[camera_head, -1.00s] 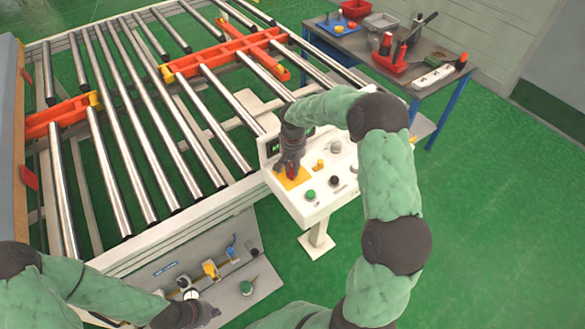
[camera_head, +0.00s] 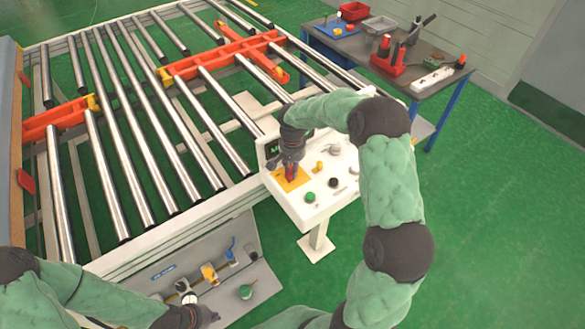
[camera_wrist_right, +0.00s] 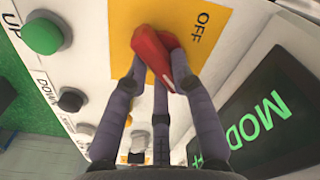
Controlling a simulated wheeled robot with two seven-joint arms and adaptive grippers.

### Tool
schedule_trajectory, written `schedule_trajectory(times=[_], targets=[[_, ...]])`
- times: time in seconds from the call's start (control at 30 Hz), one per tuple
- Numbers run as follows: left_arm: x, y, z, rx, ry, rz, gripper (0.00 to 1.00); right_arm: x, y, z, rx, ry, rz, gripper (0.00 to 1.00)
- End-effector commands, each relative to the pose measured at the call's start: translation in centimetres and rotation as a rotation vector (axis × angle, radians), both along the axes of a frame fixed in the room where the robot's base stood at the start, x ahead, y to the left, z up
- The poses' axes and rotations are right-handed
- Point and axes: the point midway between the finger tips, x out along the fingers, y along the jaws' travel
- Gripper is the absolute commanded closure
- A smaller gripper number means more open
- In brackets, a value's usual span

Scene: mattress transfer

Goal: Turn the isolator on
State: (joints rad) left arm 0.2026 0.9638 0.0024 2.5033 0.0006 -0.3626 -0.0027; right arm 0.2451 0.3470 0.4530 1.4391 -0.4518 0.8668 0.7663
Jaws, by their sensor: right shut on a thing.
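The isolator is a red handle (camera_wrist_right: 152,52) on a yellow plate (camera_wrist_right: 110,22) marked OFF, on the white control console (camera_head: 322,212). In the wrist view the handle lies diagonally, its lower end between my fingers. My right gripper (camera_wrist_right: 165,78) is shut on the handle; in the head view the gripper (camera_head: 290,172) covers much of it. My left gripper (camera_head: 207,317) is low at the bottom edge, away from the console; its fingers are too unclear to judge.
A green button (camera_wrist_right: 42,36), a dark knob (camera_head: 334,182) and a lit display (camera_wrist_right: 262,120) are beside the isolator. A roller conveyor (camera_head: 150,150) fills the left. A grey panel with valves (camera_head: 210,272) is below it. A tool table (camera_head: 400,75) stands at the back right.

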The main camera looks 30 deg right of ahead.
Motion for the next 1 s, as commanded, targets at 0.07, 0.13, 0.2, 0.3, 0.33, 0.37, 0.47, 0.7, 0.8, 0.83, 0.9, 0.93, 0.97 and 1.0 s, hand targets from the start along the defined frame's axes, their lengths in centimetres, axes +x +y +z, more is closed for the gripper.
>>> schedule_trajectory(times=[0.07, 0.13, 0.2, 0.3, 0.33, 0.37, 0.47, 0.7, 0.8, 0.83, 0.9, 0.93, 0.97, 1.0], targets=[[0.0, 0.0, 0.0, 0.000, 0.000, 0.000, 1.00, 0.0, 0.0, 0.0, 0.001, -0.001, -0.002, 0.61], [0.0, 0.0, 0.0, 0.000, 0.000, 0.000, 1.00, 0.0, 0.0, 0.0, 0.001, -0.001, -0.001, 0.51], [0.0, 0.0, 0.0, 0.000, 0.000, 0.000, 1.00, 0.0, 0.0, 0.0, 0.001, -0.001, -0.001, 0.51], [0.0, 0.0, 0.0, 0.000, 0.000, 0.000, 1.00, 0.0, 0.0, 0.0, 0.000, 0.000, -0.001, 0.51], [0.0, 0.0, 0.0, 0.000, 0.000, 0.000, 1.00, 0.0, 0.0, 0.0, 0.000, 0.000, -0.001, 0.51], [0.0, 0.0, 0.0, 0.000, 0.000, 0.000, 1.00, 0.0, 0.0, 0.0, 0.000, 0.000, -0.001, 0.51], [0.0, 0.0, 0.0, 0.000, 0.000, 0.000, 1.00, 0.0, 0.0, 0.2, 0.000, -0.001, 0.000, 0.51], [0.0, 0.0, 0.0, 0.000, 0.000, 0.000, 1.00, 0.1, 0.0, 3.0, -0.001, -0.004, 0.000, 0.51], [0.0, 0.0, 0.0, 0.000, 0.000, 0.000, 1.00, 0.1, 0.0, 5.1, 0.000, -0.005, -0.001, 0.51], [0.0, 0.0, 0.0, 0.000, 0.000, 0.000, 1.00, 0.1, 0.0, 5.7, -0.001, -0.006, 0.000, 0.51], [0.0, 0.0, 0.0, 0.000, 0.000, 0.000, 1.00, 0.1, 0.0, 7.1, -0.001, -0.004, 0.000, 0.51], [0.0, 0.0, 0.0, 0.000, 0.000, 0.000, 1.00, 0.1, 0.0, 7.7, -0.001, -0.004, 0.000, 0.51], [0.0, 0.0, 0.0, 0.000, 0.000, 0.000, 1.00, 0.1, 0.0, 8.2, -0.001, -0.004, -0.001, 0.51], [0.0, 0.0, 0.0, 0.000, 0.000, 0.000, 1.00, 0.1, 0.0, 8.9, 0.000, -0.005, -0.001, 0.51]])
